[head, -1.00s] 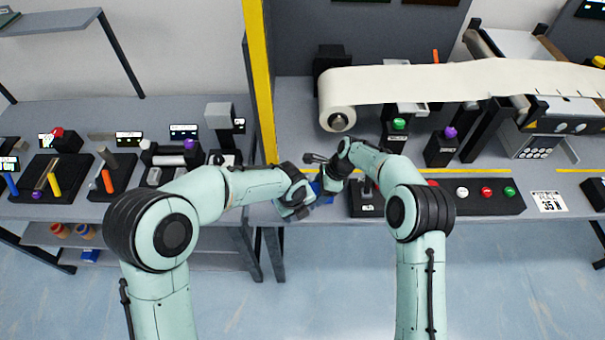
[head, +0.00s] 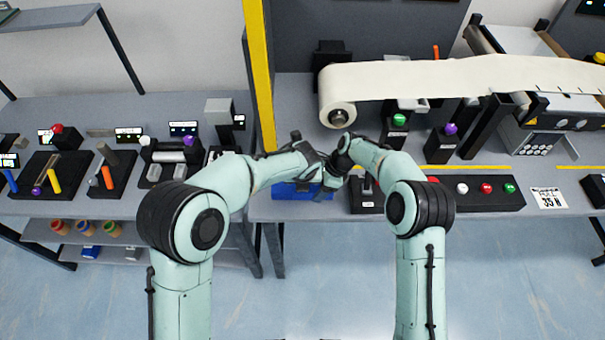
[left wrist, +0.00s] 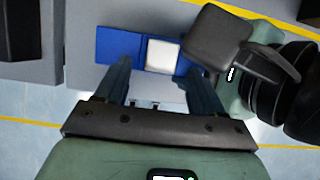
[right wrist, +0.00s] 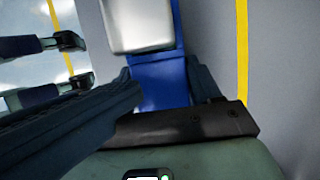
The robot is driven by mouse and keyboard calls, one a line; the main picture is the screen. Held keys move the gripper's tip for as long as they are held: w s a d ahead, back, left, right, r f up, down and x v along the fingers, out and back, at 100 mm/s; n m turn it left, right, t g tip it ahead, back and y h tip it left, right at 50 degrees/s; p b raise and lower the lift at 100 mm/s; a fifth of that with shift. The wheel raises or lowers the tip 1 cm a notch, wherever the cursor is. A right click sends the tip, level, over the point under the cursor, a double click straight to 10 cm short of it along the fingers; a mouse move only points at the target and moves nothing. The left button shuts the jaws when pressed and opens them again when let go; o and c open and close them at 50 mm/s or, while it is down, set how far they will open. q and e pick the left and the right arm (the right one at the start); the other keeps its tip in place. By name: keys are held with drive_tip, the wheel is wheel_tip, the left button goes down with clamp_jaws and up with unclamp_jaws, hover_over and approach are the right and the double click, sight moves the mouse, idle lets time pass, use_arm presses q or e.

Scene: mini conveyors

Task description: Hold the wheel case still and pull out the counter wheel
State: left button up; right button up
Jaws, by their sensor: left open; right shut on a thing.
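The blue wheel case (head: 292,190) lies at the front edge of the right table, partly hidden by my grippers in the head view. In the left wrist view the case (left wrist: 118,44) shows a pale, silvery counter wheel (left wrist: 162,56) set in it. The right wrist view shows the wheel (right wrist: 138,22) and the blue case (right wrist: 160,80) between my right fingers. My right gripper (right wrist: 165,76) is shut on the case near one end. My left gripper (left wrist: 160,72) is open and empty, its fingers pointing toward the case on either side of the wheel.
My two wrists are close together over the case. A yellow post (head: 262,85) rises behind to the left. A paper roll (head: 338,110) sits beyond. The floor in front is clear.

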use_arm(q)
drive_tip(key=shift+x, duration=1.4)
use_arm(e)
drive_tip(key=shift+s+f, duration=0.25)
drive_tip(key=shift+f, duration=0.1)
use_arm(q)
drive_tip(key=c, duration=1.1)
drive_tip(key=shift+r, duration=0.1)
drive_tip(key=shift+r, duration=2.25)
clamp_jaws()
drive_tip(key=shift+r, duration=0.95)
